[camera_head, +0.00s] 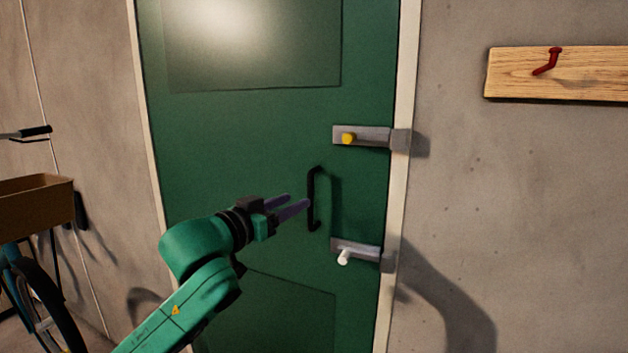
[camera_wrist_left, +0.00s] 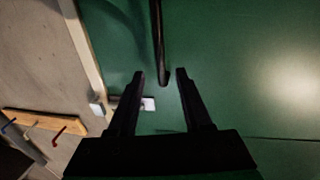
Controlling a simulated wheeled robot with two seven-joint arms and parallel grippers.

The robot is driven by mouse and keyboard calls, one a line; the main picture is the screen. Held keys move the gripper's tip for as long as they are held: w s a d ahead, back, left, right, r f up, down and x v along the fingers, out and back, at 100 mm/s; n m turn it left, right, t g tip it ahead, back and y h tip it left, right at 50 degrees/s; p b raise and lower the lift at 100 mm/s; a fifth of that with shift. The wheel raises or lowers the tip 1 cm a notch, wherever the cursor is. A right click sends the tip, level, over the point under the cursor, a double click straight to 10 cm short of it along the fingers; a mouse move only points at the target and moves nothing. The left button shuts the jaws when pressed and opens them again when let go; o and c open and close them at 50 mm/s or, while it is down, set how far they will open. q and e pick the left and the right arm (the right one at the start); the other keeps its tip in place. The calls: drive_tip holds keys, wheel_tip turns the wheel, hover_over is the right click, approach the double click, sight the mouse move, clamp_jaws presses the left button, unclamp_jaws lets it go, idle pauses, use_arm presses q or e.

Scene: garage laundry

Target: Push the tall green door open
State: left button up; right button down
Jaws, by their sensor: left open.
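The tall green door (camera_head: 235,140) fills the middle of the head view and looks shut in its pale frame. A black upright pull handle (camera_head: 313,200) is on its right half. My left gripper (camera_head: 306,202) is open, its fingers pointing at the handle from the left. In the left wrist view, the gripper (camera_wrist_left: 160,76) has the end of the handle (camera_wrist_left: 160,60) ahead, between the lines of its fingertips; I cannot tell whether they touch. A grey latch with a yellow knob (camera_head: 348,139) is above the handle. Another with a white knob (camera_head: 345,257) is below. My right gripper does not show.
A wooden rail (camera_head: 555,85) with a red hook (camera_head: 547,62) is on the concrete wall at right. A bicycle (camera_head: 30,295) with a brown box (camera_head: 36,205) stands at left. The wall below the rail is bare.

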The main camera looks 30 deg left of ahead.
sight(308, 195)
use_arm(q)
drive_tip(key=w, duration=0.2)
drive_tip(key=w+p, duration=0.1)
drive_tip(key=w, duration=0.1)
drive_tip(key=w+p, duration=0.1)
drive_tip(key=w, duration=0.2)
drive_tip(key=shift+d+r, duration=0.1)
drive_tip(key=shift+d, duration=0.25)
drive_tip(key=shift+w+d, duration=0.15)
drive_tip(key=shift+w, duration=0.1)
clamp_jaws()
idle(0.6)
